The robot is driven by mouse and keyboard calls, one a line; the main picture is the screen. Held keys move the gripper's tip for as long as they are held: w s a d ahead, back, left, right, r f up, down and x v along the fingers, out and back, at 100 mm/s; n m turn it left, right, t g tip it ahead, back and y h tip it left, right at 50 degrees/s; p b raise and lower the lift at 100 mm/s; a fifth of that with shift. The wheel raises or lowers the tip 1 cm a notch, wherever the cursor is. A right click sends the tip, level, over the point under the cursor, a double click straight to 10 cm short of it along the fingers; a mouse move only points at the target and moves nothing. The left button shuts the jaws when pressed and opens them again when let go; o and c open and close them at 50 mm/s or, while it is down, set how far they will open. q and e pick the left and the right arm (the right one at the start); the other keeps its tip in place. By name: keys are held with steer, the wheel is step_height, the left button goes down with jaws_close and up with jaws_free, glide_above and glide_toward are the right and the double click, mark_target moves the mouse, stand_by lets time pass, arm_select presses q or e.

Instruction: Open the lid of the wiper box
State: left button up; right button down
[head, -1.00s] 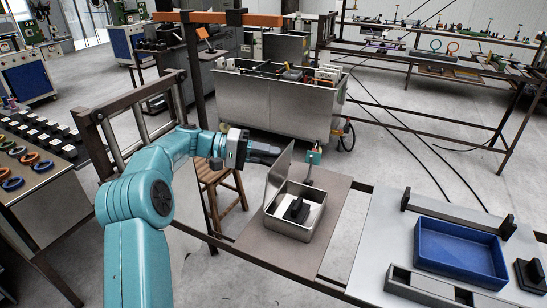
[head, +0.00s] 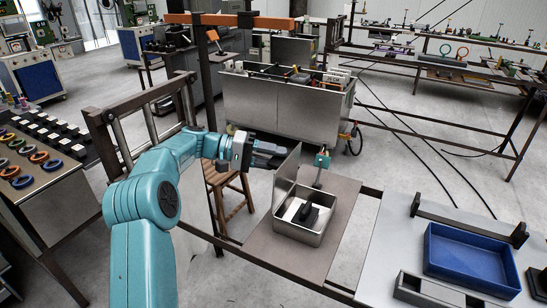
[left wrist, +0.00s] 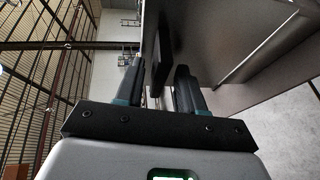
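The wiper box (head: 318,235) is an open-topped metal box on a brown board, with a black object (head: 309,214) inside. Its lid (head: 286,172) stands roughly upright along the box's left side, so the top is uncovered. My left gripper (head: 282,155) is at the lid's upper outer side. In the left wrist view, the two dark fingers of my left gripper (left wrist: 160,88) are apart. The grey lid (left wrist: 200,50) is just beyond them, with a dark handle (left wrist: 167,38) in line with the gap. Whether the fingers touch it is unclear. My right gripper is out of view.
A blue tray (head: 430,260) lies on the light panel at the right. A small teal-and-orange item (head: 322,160) stands behind the box. A wooden stool (head: 228,190) is below my left forearm. A large metal cart (head: 285,105) stands behind.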

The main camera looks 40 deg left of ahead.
arm_select(q)
steer(key=shift+s+a, duration=0.1)
steer(key=shift+a, duration=0.1)
steer(key=p+v, duration=0.3)
steer(key=v, duration=1.3)
